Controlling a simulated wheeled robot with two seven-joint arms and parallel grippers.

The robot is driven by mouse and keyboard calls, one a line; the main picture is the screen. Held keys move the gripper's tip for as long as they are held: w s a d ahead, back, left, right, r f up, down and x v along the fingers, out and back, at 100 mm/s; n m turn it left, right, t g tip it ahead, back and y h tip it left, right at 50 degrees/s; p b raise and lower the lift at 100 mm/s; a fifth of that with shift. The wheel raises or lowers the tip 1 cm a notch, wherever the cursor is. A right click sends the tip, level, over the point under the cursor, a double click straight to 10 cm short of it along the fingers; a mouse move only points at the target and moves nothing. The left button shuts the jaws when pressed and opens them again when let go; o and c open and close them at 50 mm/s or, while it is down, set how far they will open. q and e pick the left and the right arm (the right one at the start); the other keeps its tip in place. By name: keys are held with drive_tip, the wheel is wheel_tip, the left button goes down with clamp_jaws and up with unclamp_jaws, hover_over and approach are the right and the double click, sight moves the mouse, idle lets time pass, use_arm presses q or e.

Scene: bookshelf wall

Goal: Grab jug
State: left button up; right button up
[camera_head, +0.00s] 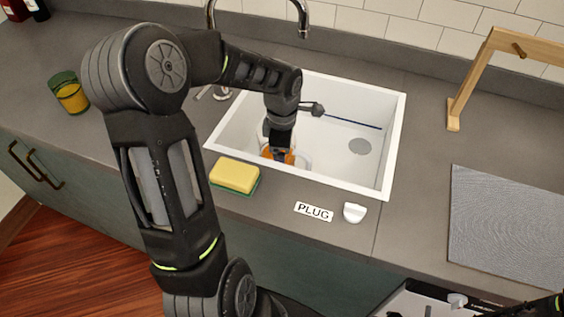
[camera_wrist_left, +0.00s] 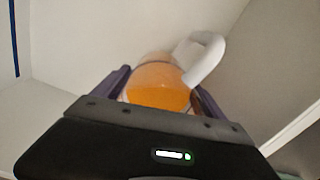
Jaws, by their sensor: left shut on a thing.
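The jug (camera_wrist_left: 160,85) shows in the left wrist view as a rounded vessel with an orange part and a white handle (camera_wrist_left: 204,58). It is in the white sink (camera_head: 397,140), and in the head view only a bit of its orange (camera_head: 289,158) shows below my wrist. My left gripper (camera_wrist_left: 158,90) has one dark finger on each side of the jug and is shut on it. In the head view the left gripper (camera_head: 280,152) reaches down into the sink, and my arm hides most of the jug. My right gripper is not clearly seen.
A yellow-green sponge (camera_head: 235,175) lies at the sink's front left edge. A PLUG label (camera_head: 314,212) and white plug (camera_head: 354,212) are in front. A faucet (camera_head: 304,20) stands behind.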

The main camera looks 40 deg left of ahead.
use_arm(q)
drive_tip(key=c, duration=0.6)
drive_tip(key=shift+o, duration=0.2)
drive_tip(key=shift+r, duration=0.1)
wheel_tip(320, 180, up, 10)
idle(0.6)
